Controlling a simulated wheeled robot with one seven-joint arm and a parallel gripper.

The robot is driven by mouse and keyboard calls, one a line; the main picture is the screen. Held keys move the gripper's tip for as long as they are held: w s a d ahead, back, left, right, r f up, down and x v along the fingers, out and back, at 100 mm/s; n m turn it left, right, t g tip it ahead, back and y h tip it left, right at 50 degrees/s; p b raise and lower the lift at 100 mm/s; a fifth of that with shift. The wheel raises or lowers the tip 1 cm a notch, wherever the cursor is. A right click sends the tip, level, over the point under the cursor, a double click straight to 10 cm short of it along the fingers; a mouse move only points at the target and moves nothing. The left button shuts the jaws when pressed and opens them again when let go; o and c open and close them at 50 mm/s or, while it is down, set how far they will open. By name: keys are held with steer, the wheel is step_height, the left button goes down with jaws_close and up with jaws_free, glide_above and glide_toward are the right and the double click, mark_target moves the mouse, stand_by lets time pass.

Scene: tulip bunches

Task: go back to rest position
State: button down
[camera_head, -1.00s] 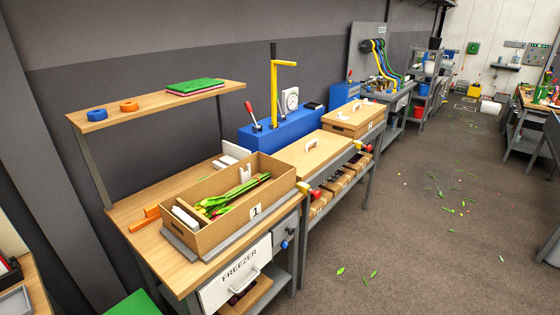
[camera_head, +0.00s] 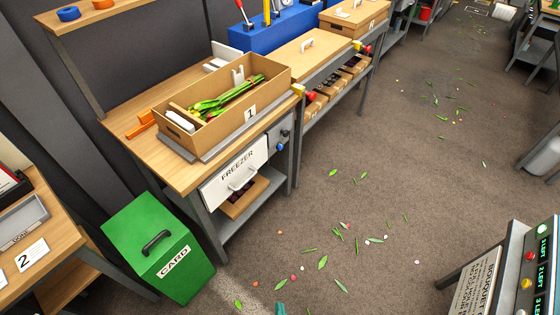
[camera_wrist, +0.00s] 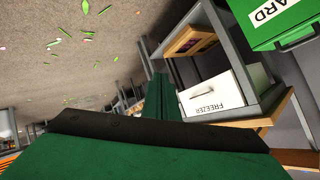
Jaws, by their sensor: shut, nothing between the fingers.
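My gripper (camera_wrist: 161,97) shows in the wrist view as dark green fingers close together, with nothing between them. It points out over the floor, beside the bench with the white freezer drawer (camera_wrist: 212,96), and looks apart from it. In the head view only a small teal piece shows at the bottom edge, and I cannot tell whether it is part of my gripper. An open cardboard box (camera_head: 274,97) marked 1 stands on the wooden bench. Green stems (camera_head: 225,100) lie in it.
A green CARD bin (camera_head: 140,235) stands on the floor left of the bench (camera_head: 120,105). A table (camera_head: 70,237) with a 2 label is at the left. A control panel (camera_head: 541,262) is at the lower right. The floor (camera_head: 400,200) between is open, with scattered leaves and petals.

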steer(key=s+r+n+t, duration=0.2)
steer(key=s+r, duration=0.3)
steer(key=r, duration=0.7)
steer(key=s+r+n+t+h, duration=0.1)
steer(key=s+r+n+t, duration=0.1)
steer(key=r, duration=1)
steer(key=s+n, duration=0.1)
steer(key=s, duration=0.1)
steer(key=shift+s+r, duration=0.2)
steer(key=shift+s, duration=0.2)
